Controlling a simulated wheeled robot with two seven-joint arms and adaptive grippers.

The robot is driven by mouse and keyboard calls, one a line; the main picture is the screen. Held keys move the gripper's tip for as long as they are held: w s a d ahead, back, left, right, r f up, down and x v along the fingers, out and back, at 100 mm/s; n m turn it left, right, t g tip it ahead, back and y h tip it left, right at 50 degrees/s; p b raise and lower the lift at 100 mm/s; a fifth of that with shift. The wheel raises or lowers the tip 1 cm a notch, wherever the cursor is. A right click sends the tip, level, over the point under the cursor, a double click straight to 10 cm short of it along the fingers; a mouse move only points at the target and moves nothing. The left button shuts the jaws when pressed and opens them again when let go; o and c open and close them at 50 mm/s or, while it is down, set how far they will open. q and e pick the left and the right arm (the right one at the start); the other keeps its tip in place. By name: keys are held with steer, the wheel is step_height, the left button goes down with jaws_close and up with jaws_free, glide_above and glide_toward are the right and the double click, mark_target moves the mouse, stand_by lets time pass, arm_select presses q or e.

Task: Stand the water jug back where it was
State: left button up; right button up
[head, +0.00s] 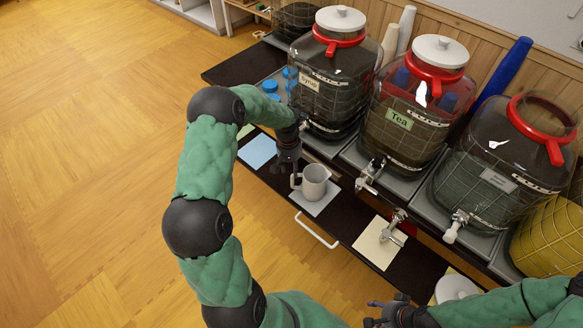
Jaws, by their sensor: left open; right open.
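A small grey jug (315,183) with a handle on its left side stands upright on a pale square mat (325,204), on the dark shelf in front of the jars. I cannot read a label on it, so I cannot tell whether it is the water jug. My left gripper (288,166) is open, just left of and behind the jug, close to its handle. I cannot tell whether they touch. My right gripper (376,312) is open and empty at the bottom edge, partly cut off.
Large tapped jars labelled Syrup (318,84) and Tea (400,122), and a third jar (490,182) with an unreadable label, line the back. A cream mat (375,248) and a blue mat (257,151) are bare. A white round object (456,287) stands at the lower right.

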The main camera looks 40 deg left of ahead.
arm_select(q)
steer(key=shift+a+r+p, duration=0.15)
steer(key=shift+r+p, duration=1.05)
steer(key=shift+r, duration=0.6)
step_height(320, 180, up, 12)
steer(key=shift+a, duration=0.4)
steer(key=shift+s+f, duration=0.1)
